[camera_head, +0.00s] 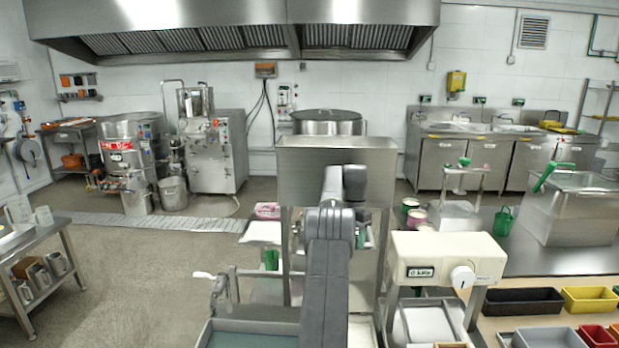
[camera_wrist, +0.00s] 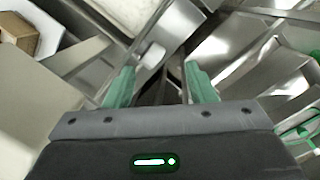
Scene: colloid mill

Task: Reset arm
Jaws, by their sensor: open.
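My arm reaches forward from the bottom middle of the head view, with its bent joints in front of a steel machine with a wide, flat top (camera_head: 335,155). My gripper shows in the wrist view (camera_wrist: 160,82). Its two green fingers are spread apart, with nothing held between them. Behind the fingers are blurred, tilted steel surfaces. In the head view the arm hides most of the gripper, and I cannot tell how far the fingers are from the steel.
A cream machine with a round knob (camera_head: 440,258) stands close on the right. A black tray (camera_head: 522,300) and coloured bins lie beyond it. A steel rack (camera_head: 40,262) with metal jugs stands at far left. A steel mill-like machine (camera_head: 215,150) stands at the back. Left-middle floor is clear.

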